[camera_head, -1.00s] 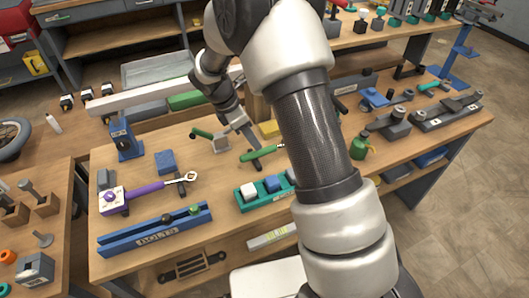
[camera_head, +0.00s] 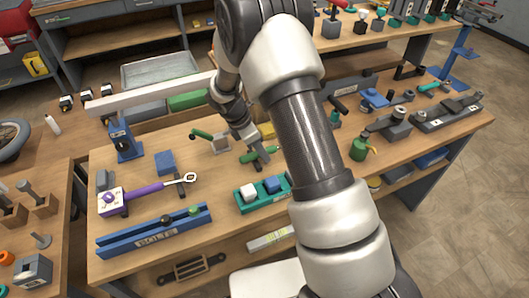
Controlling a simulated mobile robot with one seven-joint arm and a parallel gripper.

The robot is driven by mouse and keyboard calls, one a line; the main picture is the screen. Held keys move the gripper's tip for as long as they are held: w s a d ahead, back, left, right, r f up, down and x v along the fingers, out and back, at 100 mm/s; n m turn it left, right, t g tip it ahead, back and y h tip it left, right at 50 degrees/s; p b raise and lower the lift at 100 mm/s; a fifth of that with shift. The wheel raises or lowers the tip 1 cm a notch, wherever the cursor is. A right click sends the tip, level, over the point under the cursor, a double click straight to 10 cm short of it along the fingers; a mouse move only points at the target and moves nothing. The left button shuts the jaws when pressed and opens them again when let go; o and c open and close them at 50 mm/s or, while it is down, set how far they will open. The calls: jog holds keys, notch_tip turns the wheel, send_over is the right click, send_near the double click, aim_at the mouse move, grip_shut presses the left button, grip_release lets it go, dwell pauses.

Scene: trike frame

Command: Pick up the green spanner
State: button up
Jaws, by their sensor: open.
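The green spanner (camera_head: 246,158) lies on the wooden bench, behind the teal tray. Part of its green handle shows to the left of my gripper; the rest is hidden behind the fingers and my arm. My gripper (camera_head: 260,161) points down at the handle with its fingers open. The fingers overlap the handle in this view; I cannot tell whether they touch it or stand on both sides of it.
The teal tray (camera_head: 243,207) with white and blue blocks stands just in front. A purple spanner (camera_head: 150,191) lies at left, behind the blue bolts rail (camera_head: 150,241). A green-handled tool (camera_head: 201,134) stands behind left. A green oil can (camera_head: 359,150) stands right.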

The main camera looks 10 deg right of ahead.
jog(key=shift+f, duration=0.25)
dwell(0.4)
grip_shut()
